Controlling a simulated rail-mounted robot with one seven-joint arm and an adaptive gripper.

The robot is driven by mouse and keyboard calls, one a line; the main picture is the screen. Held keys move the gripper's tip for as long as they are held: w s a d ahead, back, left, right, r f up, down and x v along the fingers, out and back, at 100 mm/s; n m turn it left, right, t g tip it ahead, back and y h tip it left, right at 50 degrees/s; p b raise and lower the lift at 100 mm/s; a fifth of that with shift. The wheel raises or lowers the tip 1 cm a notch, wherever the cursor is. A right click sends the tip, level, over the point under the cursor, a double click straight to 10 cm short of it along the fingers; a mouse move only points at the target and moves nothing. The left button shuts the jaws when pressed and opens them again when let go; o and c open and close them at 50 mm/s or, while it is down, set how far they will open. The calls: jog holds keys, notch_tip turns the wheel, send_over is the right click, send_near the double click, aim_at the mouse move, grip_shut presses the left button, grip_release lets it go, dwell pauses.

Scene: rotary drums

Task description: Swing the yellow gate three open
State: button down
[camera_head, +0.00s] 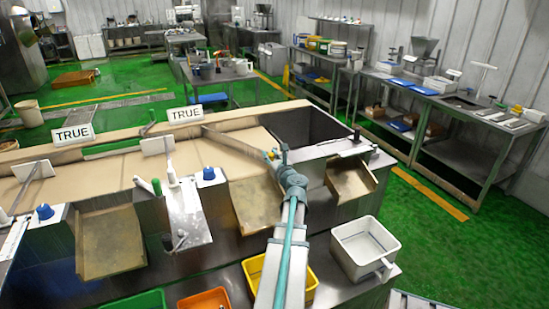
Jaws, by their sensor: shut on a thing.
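A long thin grey-brown gate bar (232,141) runs diagonally over the tan sorting belt (205,153), from the back edge toward my gripper. It stands at an angle across the belt. No yellow shows on the bar itself. My gripper (277,157) is at the near right end of this bar, just above the front edge of the belt. It is small in the picture and its fingers are partly hidden by my arm. It is shut at the bar's end, where a handle would be hidden. A yellow bin (254,270) stands below, partly behind my arm.
White "TRUE" signs (185,114) stand along the back edge. Left of the bar are another white-ended gate (157,145) and blue knobs (208,173). Sloped chutes (258,205) hang at the front. A white bin (364,247) and an orange bin (204,300) sit below.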

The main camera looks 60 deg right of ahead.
jog(key=shift+w, duration=0.15)
dwell(0.3)
jog(key=c, duration=0.9)
grip_release()
jog(key=shift+w+a, duration=0.1)
jog(key=v, duration=1.2)
